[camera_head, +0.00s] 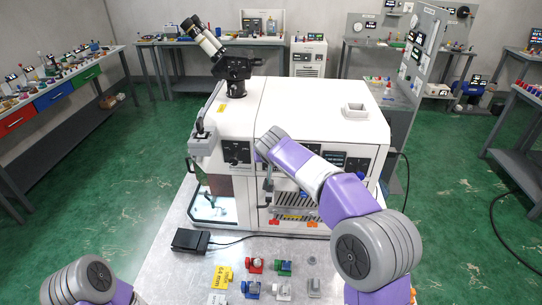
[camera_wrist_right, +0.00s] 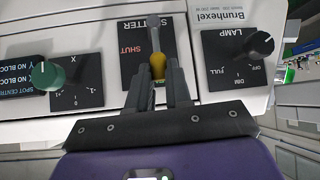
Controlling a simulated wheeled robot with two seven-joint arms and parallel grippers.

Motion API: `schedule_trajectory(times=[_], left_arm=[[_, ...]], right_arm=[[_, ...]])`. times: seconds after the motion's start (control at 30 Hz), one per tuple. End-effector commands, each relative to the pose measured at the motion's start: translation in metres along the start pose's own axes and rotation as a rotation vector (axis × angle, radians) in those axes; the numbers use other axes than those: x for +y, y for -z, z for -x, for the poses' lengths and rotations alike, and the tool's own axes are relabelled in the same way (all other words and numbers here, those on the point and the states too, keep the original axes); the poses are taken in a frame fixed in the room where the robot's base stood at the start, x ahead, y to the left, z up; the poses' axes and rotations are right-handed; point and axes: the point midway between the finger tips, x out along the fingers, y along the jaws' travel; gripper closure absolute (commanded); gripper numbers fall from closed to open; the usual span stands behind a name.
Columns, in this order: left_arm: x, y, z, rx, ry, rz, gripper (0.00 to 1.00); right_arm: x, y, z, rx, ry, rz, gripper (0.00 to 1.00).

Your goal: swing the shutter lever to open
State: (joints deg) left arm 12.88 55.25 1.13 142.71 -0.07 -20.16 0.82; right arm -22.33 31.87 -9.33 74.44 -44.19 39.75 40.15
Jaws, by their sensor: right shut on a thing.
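The shutter lever (camera_wrist_right: 154,38) shows in the right wrist view as a grey shaft with a yellow knob at its end. It stands on a black plate (camera_wrist_right: 132,52) marked SHUTTER, with a red SHUT label to the left of the shaft; the picture shows the lettering upside down. My right gripper (camera_wrist_right: 158,78) is shut on the lever at its yellow knob. No open mark can be read. In the head view my right arm covers the lever and the gripper. My left gripper is out of view.
A green knob (camera_wrist_right: 44,75) and a black LAMP knob (camera_wrist_right: 261,44) flank the shutter plate. The white machine (camera_head: 315,103) carries a microscope-like eyepiece (camera_head: 203,38). Small coloured parts and a black pedal box (camera_head: 190,240) lie on the table in front.

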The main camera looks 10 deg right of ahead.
Motion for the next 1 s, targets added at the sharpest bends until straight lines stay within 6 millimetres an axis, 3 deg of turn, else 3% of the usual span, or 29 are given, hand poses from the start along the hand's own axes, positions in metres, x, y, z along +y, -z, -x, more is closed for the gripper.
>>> schedule_trajectory(times=[0.17, 0.2, 0.33, 0.67, 1.0], left_arm=[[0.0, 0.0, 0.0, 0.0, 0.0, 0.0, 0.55], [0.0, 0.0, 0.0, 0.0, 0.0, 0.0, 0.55], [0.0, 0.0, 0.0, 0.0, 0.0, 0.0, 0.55], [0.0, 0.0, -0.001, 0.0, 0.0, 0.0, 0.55], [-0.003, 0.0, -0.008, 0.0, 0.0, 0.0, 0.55]], right_arm=[[0.0, -0.001, -0.001, -0.002, -0.001, 0.004, 1.0], [0.0, -0.001, -0.001, -0.002, -0.001, 0.004, 0.77], [0.0, -0.001, -0.001, -0.002, 0.0, 0.003, 0.57], [0.0, 0.0, 0.003, 0.001, 0.001, 0.001, 0.56], [0.0, -0.001, 0.054, 0.002, 0.002, 0.001, 0.56]])
